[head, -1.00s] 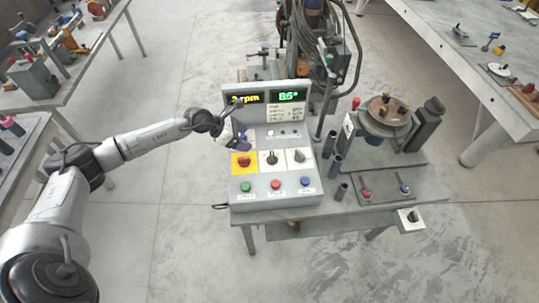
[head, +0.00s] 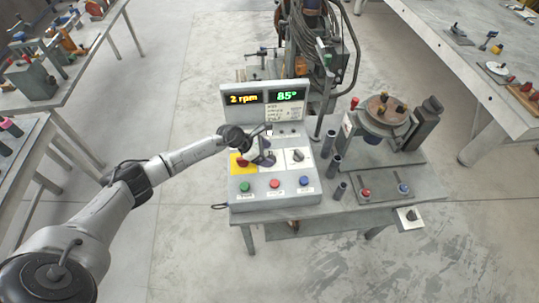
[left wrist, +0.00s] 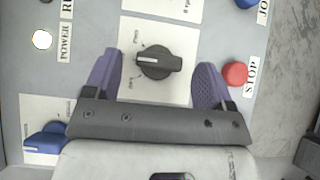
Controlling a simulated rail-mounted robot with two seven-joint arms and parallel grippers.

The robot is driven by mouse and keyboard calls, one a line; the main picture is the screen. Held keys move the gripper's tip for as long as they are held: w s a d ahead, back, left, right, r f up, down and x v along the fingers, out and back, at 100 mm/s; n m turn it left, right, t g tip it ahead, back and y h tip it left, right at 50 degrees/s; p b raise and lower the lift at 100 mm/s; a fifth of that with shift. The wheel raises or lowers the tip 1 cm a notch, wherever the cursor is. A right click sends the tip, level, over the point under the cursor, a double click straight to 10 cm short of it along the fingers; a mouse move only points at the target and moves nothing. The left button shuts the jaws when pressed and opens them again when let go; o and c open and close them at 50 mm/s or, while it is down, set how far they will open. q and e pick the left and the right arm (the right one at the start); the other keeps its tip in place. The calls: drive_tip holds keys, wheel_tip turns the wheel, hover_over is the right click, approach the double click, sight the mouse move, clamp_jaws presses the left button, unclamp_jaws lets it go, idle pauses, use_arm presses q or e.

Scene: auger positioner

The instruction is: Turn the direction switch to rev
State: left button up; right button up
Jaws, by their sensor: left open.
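The direction switch (left wrist: 158,61) is a black knob with a white pointer on a white plate. It is the middle of the row on the control console (head: 300,203). In the left wrist view its pointer faces left, between two small labels that are hard to read. My left gripper (head: 262,158) is over the knob and largely hides it in the head view. Its two purple fingers are open, one on either side of the knob, with a visible gap to each. My right gripper is not in view.
The red STOP button (left wrist: 235,73) is close beside one finger. A blue knob (left wrist: 45,138) and white power lamp (left wrist: 41,40) are also near. Another black knob (head: 298,156) stands to the right. The displays (head: 264,97) read 2 rpm and 85°. A round positioner table (head: 384,108) stands right.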

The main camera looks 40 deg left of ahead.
use_arm(q)
drive_tip(key=shift+x, duration=0.8)
